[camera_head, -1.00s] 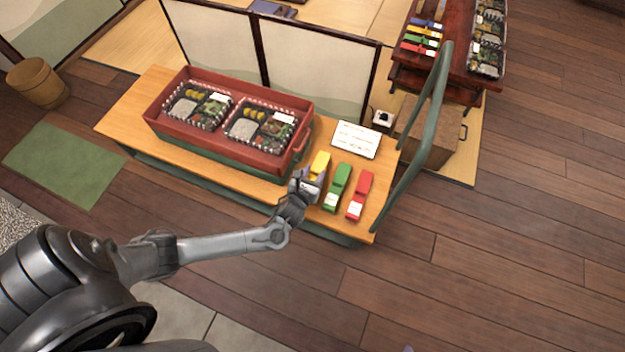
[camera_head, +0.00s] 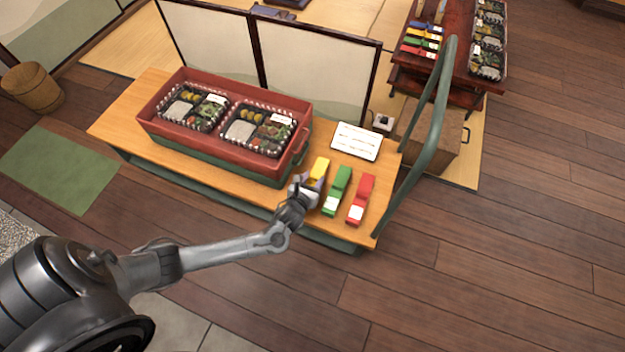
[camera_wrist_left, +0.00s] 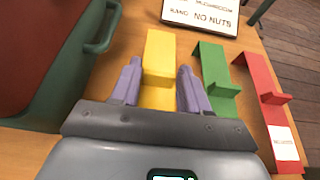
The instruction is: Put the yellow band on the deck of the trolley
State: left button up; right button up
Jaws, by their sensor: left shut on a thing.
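The yellow band (camera_head: 319,170) lies at the near edge of the wooden deck (camera_head: 120,132) of the trolley, between the red crate and the green band. It also shows in the left wrist view (camera_wrist_left: 158,70). My left gripper (camera_head: 306,188) is shut on the yellow band, with one purple finger on each side of it; the fingers hide part of its near end. I cannot tell whether the band touches the deck. My right gripper is not in view.
A green band (camera_head: 337,190) and a red band (camera_head: 361,198) lie right of the yellow one. The red crate (camera_head: 225,152) with bento boxes stands to the left. A white sign (camera_head: 357,142) lies behind. The trolley's green handle (camera_head: 434,130) rises at right.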

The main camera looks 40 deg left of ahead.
pick_arm(q)
jog(key=shift+f, duration=0.1)
jog(key=o, duration=1)
